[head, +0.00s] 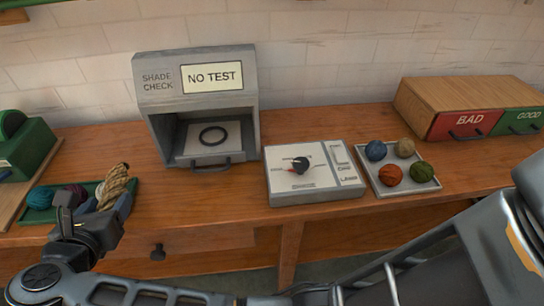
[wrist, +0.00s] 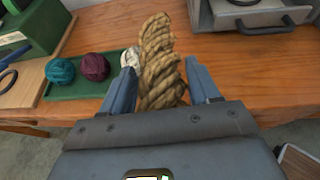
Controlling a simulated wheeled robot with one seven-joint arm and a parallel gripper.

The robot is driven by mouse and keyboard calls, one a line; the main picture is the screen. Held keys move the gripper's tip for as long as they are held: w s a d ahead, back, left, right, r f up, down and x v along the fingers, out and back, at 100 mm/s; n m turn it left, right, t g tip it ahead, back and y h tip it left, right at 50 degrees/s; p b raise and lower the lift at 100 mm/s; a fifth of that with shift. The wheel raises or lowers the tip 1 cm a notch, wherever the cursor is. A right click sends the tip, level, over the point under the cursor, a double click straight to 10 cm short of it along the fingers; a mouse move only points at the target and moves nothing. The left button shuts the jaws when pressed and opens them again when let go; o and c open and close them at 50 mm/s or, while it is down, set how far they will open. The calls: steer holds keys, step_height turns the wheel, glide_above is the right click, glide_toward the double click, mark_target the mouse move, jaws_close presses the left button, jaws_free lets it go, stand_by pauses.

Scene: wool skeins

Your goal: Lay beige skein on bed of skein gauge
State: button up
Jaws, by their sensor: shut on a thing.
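The beige skein (head: 115,185) is a thick twisted, rope-like hank. My gripper (head: 87,208) is shut on it, and it stands tilted up over the green tray at the left of the bench. In the wrist view the skein (wrist: 160,62) rises between the two fingers of my gripper (wrist: 165,88); its lower end is partly hidden by my gripper.
The green tray (wrist: 75,91) holds teal (wrist: 61,71), maroon (wrist: 94,66) and whitish balls. A grey shade-check box (head: 196,78) reads NO TEST. A grey tray (head: 403,179) holds several coloured balls. BAD (head: 467,124) and GOOD (head: 520,121) drawers are at right.

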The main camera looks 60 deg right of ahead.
steer(key=a+r+m+b, duration=0.1)
steer(key=a, duration=0.5)
steer(key=p, duration=0.4)
glide_above(152, 180)
steer(key=shift+a+f+g+h, duration=0.25)
steer(key=shift+f+g+h, duration=0.15)
steer(key=shift+f, duration=0.55)
step_height(152, 180, down, 4)
steer(key=shift+f, duration=0.25)
steer(key=shift+d+f, duration=0.15)
steer(key=shift+d, duration=0.05)
steer(key=shift+f, duration=0.15)
